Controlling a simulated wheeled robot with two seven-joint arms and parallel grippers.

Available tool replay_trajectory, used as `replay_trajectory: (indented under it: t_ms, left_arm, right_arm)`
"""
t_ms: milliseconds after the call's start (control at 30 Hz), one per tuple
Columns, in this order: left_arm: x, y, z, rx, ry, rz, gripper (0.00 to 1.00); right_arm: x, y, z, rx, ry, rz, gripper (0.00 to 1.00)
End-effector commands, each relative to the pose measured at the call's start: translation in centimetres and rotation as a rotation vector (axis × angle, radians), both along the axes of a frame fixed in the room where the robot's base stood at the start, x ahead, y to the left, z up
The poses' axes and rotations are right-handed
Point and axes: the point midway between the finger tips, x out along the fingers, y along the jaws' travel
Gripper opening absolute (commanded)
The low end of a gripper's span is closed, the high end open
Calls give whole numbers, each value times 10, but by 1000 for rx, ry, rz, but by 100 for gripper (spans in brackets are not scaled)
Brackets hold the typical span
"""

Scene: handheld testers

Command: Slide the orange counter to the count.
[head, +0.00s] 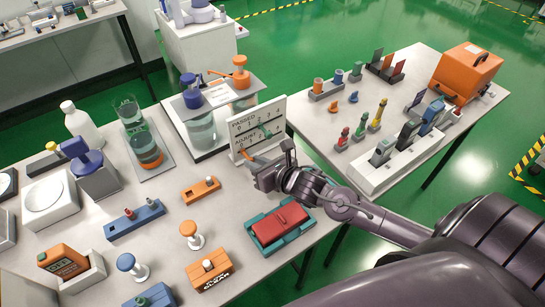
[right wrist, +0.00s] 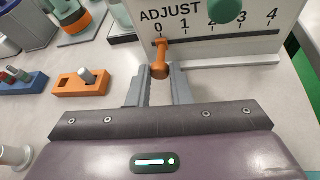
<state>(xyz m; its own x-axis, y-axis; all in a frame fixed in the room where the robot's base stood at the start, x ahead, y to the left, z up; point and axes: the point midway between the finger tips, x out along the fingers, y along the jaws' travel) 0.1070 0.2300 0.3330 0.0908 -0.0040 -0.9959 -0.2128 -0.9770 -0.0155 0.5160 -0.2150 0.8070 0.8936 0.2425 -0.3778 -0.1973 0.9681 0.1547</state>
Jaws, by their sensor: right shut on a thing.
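The white count board (head: 276,117) stands upright near the right edge of the main table, with a PASSED row above an ADJUST row. Its ADJUST scale (right wrist: 212,28) runs from 0 to 4 over a slot. The orange counter (right wrist: 161,52) sits in that slot just under the 0, its knob sticking out towards me. My right gripper (right wrist: 160,76) is shut on the knob, one grey finger on each side. In the head view my right gripper (head: 262,170) is in front of the board's lower left. A green counter (right wrist: 226,9) sits in the upper row. My left gripper is out of view.
An orange block with a peg (head: 201,190) and a blue one (head: 135,220) lie left of the gripper. A red case in a teal tray (head: 264,249) lies in front. Jars (head: 200,128) stand behind the board. A second table (head: 440,165) is to the right.

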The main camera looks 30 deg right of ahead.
Motion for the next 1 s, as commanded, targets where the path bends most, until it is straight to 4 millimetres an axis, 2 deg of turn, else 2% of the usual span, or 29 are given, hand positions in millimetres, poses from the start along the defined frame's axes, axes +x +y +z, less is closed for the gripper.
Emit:
replay_trajectory:
  t_ms: [300, 333, 500, 800, 1000]
  left_arm:
    - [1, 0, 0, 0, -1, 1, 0]
    - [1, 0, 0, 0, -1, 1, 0]
    - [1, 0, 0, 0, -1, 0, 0]
    - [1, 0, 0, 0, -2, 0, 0]
    - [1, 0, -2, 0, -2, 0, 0]
  right_arm:
    - [-1, 5, 1, 3, -1, 5, 0]
    - [-1, 5, 1, 3, -1, 5, 20]
    - [-1, 5, 1, 2, 0, 5, 41]
    - [-2, 3, 1, 1, 0, 2, 41]
    - [-21, -2, 7, -2, 3, 4, 41]
